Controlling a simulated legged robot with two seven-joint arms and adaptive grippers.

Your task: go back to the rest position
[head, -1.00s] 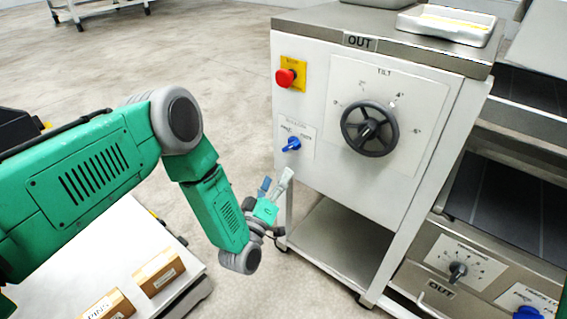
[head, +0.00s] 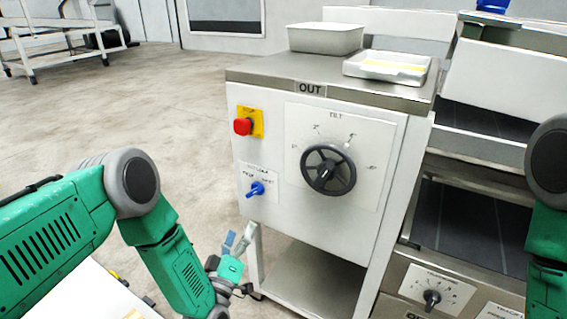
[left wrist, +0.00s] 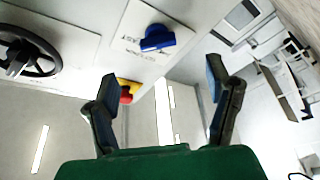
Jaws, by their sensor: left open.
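My left gripper (head: 238,240) is open and empty in the head view, low in front of the white roller sheeter cabinet (head: 310,228), apart from its left edge. In the left wrist view its two fingers (left wrist: 163,95) stand wide apart with nothing between them. The blue knob (head: 256,188) is above the gripper in the head view; it also shows in the left wrist view (left wrist: 157,38). The black tilt handwheel (head: 328,170) is on the cabinet front. My right arm shows at the right edge of the head view, but its gripper is not visible.
A red stop button (head: 243,126) sits on a yellow plate. Two trays, one deep (head: 325,38) and one shallow (head: 388,68), stand on the steel top. Another machine panel (head: 430,290) is at lower right. Open floor (head: 130,110) lies to the left.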

